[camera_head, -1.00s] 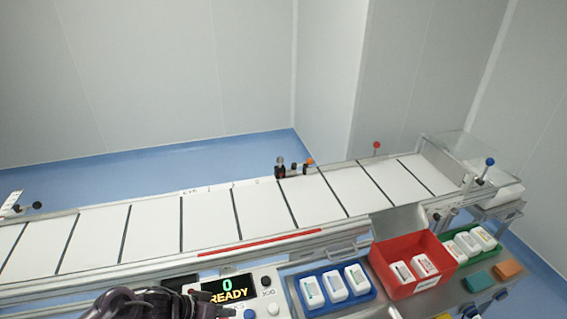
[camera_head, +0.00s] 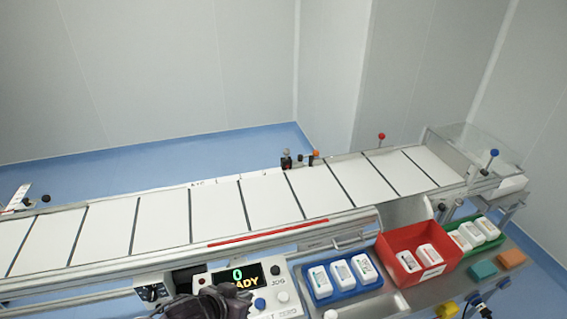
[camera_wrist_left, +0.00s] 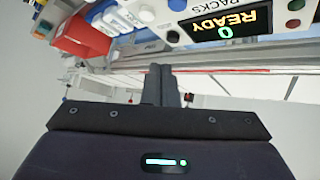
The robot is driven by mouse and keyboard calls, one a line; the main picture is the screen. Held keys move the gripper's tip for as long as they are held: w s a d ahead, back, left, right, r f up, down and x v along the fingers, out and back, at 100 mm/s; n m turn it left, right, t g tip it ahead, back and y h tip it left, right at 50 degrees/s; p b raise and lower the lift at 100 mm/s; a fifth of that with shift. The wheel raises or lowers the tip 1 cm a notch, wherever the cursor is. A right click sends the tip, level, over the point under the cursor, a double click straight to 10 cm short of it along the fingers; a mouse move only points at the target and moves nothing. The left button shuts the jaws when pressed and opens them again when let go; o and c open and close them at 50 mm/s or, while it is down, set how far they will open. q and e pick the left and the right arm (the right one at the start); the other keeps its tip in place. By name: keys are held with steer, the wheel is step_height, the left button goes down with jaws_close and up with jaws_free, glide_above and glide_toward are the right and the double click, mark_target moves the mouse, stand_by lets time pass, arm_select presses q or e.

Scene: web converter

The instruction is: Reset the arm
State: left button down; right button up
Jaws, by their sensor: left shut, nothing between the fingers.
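My left gripper (camera_head: 222,300) shows at the bottom of the head view as a dark shape in front of the control panel (camera_head: 290,312), covering part of its display (camera_head: 240,272), which reads "0" and "READY" in part. In the left wrist view my left gripper (camera_wrist_left: 161,70) has its two fingers together, with nothing between them. The display (camera_wrist_left: 222,22) shows upside down there, above and right of the fingers, apart from them. My right gripper is not clearly in view.
A long white conveyor (camera_head: 215,208) crosses the scene behind the panel. To the right stand a blue tray (camera_head: 345,290) and a red bin (camera_head: 400,272) with white packs, a green tray (camera_head: 497,240), and teal (camera_head: 482,270) and orange (camera_head: 512,258) blocks. Blue floor (camera_head: 110,166) lies beyond.

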arm_select(q)
steer(key=s+a+r+n+g+y, duration=0.35)
steer(key=s+a+r+y, duration=0.2)
steer(key=s+a, duration=0.65)
steer(key=s+d+f+m+g+b, duration=0.1)
steer(key=s+f+b, duration=0.15)
steer(key=f, duration=1.45)
steer(key=s+d+f+g+b, duration=0.1)
steer(key=f+b, duration=0.2)
steer(key=f, duration=1.4)
steer(key=s+a+f+g+b, duration=0.1)
steer(key=s+a+f+b, duration=0.2)
steer(key=s+f, duration=1.6)
step_height(320, 180, down, 4)
steer(key=shift+s+a+r+b, duration=0.15)
steer(key=shift+s+b, duration=0.05)
steer(key=shift+b, duration=0.1)
arm_select(e)
step_height(320, 180, down, 9)
steer(key=shift+a+f, duration=0.15)
steer(key=shift+a, duration=0.05)
arm_select(q)
steer(key=shift+m, duration=0.25)
arm_select(e)
steer(key=shift+s, duration=0.1)
